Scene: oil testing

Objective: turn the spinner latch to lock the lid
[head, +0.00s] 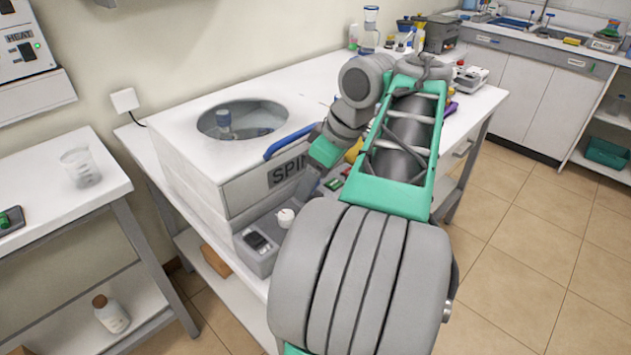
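The spinner (211,190) is a white box on the white table, marked "SPIN" on its front. Its lid (182,122) lies flat on top and looks down. The lid has a round window (262,118) and a blue handle (290,142) at its front edge. A white round knob (286,217) sits on the grey front panel; I cannot tell whether it is the latch. My gripper (306,188) points down in front of the spinner, above and right of the knob. Its fingers are partly hidden by my arm, so their opening is unclear.
A black switch (257,241) sits left of the knob on the panel. My arm hides part of the table to the right. Bottles and a blue-topped dispenser (369,28) stand behind. A side table with a beaker (80,167) is at left. Open tiled floor lies right.

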